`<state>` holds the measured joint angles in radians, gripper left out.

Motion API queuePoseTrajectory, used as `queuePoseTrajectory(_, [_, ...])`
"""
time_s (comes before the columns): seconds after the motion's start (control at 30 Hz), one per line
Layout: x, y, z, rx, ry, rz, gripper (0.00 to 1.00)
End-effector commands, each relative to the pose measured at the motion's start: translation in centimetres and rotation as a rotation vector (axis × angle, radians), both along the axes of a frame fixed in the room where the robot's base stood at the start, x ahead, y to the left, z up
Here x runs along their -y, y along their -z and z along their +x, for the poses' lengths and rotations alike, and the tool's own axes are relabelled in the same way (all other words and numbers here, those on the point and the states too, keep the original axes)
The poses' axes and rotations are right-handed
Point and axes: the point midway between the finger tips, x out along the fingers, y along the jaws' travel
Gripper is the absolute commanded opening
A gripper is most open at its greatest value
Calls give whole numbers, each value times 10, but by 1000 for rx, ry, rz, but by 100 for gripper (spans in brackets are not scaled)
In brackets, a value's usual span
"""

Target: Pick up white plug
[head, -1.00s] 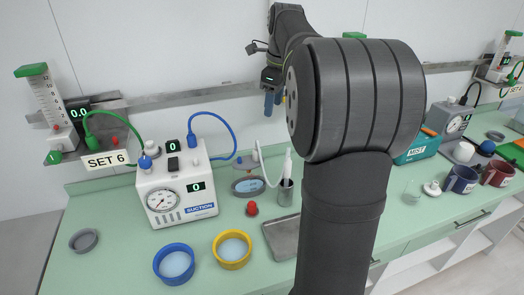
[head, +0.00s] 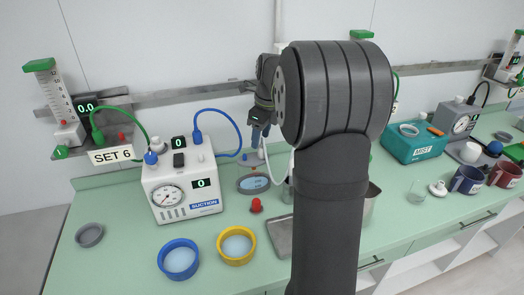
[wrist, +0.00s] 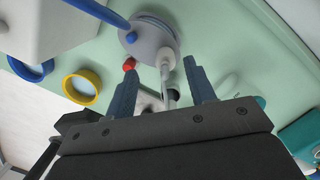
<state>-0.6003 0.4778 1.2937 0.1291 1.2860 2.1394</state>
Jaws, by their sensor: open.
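A small white knob-like piece (head: 158,145) sits on top of the suction unit, beside a blue plug (head: 151,158). Another white knobbed piece (head: 437,188) stands on the counter at the right. I cannot tell which of them is the white plug. My gripper (head: 259,140) is open, behind and right of the suction unit, above the back of the counter. In the wrist view my gripper (wrist: 160,65) has its fingers apart, with a white wand-like piece (wrist: 165,70) showing between them in the picture. Contact is not visible. My arm hides part of the counter.
The suction unit (head: 182,188) stands left of my gripper. A red knob (head: 256,205), a blue-rimmed bowl (head: 178,260) and a yellow-rimmed bowl (head: 237,246) are in front. A blue cord (head: 228,119) loops close to my gripper. A wall rail (head: 170,93) runs behind.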

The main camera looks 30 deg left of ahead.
Motion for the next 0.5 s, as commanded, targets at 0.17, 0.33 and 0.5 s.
queuePoseTrajectory(0.17, [3,27,5,-4,0,-3,50])
queuePoseTrajectory(0.33, [1,46,5,-2,0,-1,50])
queuePoseTrajectory(0.5, [0,50,6,-1,0,-1,50])
